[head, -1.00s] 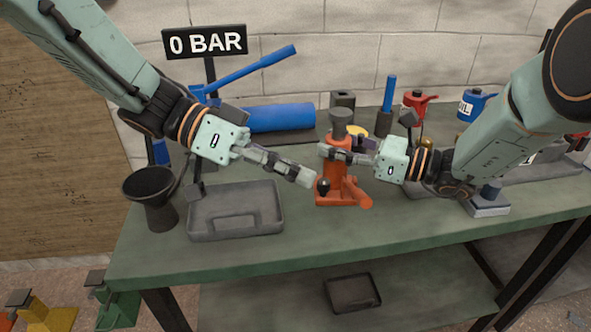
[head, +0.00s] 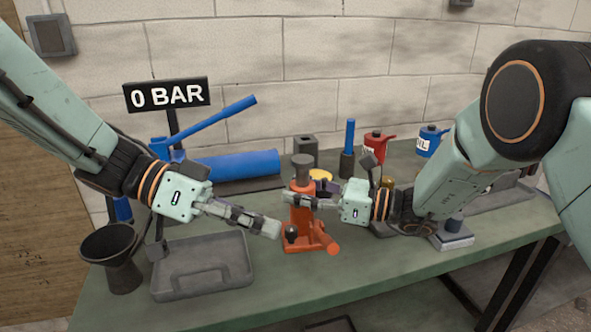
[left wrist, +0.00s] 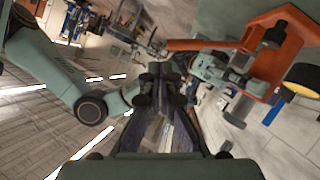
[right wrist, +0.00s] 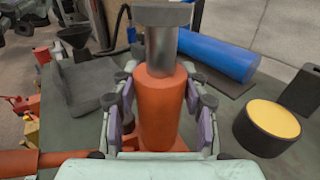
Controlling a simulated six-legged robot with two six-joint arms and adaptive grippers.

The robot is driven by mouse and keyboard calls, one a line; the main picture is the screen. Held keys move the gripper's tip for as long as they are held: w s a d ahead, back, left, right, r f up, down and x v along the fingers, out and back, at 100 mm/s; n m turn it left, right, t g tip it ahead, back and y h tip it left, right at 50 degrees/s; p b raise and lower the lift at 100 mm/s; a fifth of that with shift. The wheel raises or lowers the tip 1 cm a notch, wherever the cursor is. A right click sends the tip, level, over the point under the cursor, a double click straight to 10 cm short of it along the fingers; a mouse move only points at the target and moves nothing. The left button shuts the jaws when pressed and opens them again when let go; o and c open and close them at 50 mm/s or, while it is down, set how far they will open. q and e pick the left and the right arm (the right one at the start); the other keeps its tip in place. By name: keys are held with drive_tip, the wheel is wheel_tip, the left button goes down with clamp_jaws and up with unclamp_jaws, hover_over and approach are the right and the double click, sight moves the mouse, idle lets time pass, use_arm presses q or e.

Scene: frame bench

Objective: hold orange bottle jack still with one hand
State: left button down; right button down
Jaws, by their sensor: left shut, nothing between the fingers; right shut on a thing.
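The orange bottle jack (head: 301,212) stands upright on the green bench in the head view, with a grey ram on top and a stub socket low at its right front. My right gripper (head: 292,200) comes from the right and is shut around the jack's body. The right wrist view shows its fingers on both sides of the orange cylinder (right wrist: 162,110). My left gripper (head: 277,231) is shut and empty, its tips just left of the jack's base by the small black knob. The jack also shows tilted in the left wrist view (left wrist: 225,45).
A grey tray (head: 205,268) and a black funnel (head: 112,255) are at the left. Behind are a blue pump cylinder (head: 237,165), the 0 BAR sign (head: 167,95) and a yellow-topped puck (head: 320,175). Red (head: 375,146) and blue (head: 429,140) oil cans stand back right. The bench front is clear.

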use_arm(q)
drive_tip(key=shift+f, duration=0.1)
idle(0.3)
drive_tip(key=w+a+r, duration=0.1)
drive_tip(key=w+r, duration=0.3)
drive_tip(key=w, duration=0.3)
drive_tip(key=shift+r, duration=0.2)
hover_over(324, 238)
drive_tip(key=w, duration=0.2)
wheel_tip(324, 238, down, 4)
drive_tip(key=shift+s+a+f, duration=0.25)
drive_tip(key=shift+s+f, duration=0.05)
drive_tip(key=shift+f, duration=0.25)
drive_tip(key=shift+s+a+f, duration=0.25)
drive_tip(key=shift+f, duration=0.3)
drive_tip(key=shift+s+a+f, duration=0.25)
drive_tip(key=shift+s+f, duration=0.05)
drive_tip(key=shift+f, duration=0.25)
